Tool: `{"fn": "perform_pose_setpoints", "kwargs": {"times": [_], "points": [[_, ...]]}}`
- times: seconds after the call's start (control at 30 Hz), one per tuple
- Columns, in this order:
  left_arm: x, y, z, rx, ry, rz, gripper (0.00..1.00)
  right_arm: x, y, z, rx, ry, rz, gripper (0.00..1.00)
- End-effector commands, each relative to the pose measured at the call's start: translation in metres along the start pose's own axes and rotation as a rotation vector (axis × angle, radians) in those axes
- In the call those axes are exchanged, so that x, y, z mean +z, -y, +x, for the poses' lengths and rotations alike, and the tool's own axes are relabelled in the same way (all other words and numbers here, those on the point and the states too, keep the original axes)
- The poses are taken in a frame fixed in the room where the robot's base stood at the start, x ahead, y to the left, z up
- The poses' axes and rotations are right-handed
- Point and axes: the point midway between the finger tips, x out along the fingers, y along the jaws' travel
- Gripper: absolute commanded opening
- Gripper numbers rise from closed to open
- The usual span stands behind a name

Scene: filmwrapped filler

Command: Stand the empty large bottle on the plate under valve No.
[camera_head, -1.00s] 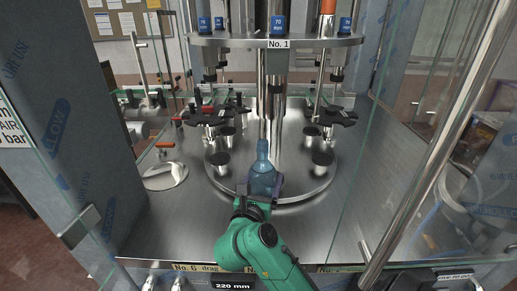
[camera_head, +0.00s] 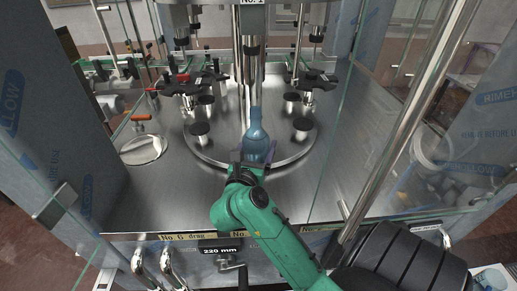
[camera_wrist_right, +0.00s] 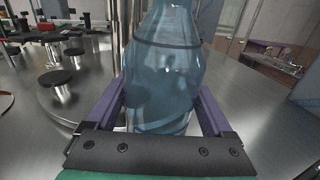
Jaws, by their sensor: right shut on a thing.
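The large bottle (camera_head: 256,138) is clear blue and looks empty. It stands upright in my right gripper (camera_head: 250,166), over the front part of the round turntable (camera_head: 215,158). In the right wrist view the purple fingers of my right gripper (camera_wrist_right: 160,108) are shut around the lower body of the bottle (camera_wrist_right: 165,70). The No. 1 label (camera_head: 251,3) is at the top edge, above the steel column behind the bottle. The plate below it cannot be made out behind the bottle. The bottle's base is hidden by the gripper, so I cannot tell whether it touches anything. My left gripper is out of view.
Black plates on posts stand left (camera_head: 200,128) and right (camera_head: 303,123) of the bottle. Black star-shaped holders (camera_head: 182,87) sit behind them. Glass doors flank the opening, with a steel handle bar (camera_head: 405,120) on the right.

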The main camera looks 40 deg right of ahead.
Motion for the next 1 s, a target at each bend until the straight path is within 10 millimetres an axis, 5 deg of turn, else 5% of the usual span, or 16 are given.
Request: {"fn": "perform_pose_setpoints", "kwargs": {"times": [1.0], "points": [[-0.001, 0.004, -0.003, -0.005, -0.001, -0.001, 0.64, -0.005, -0.028, 0.084, -0.001, 0.000, 0.001, 0.30]]}}
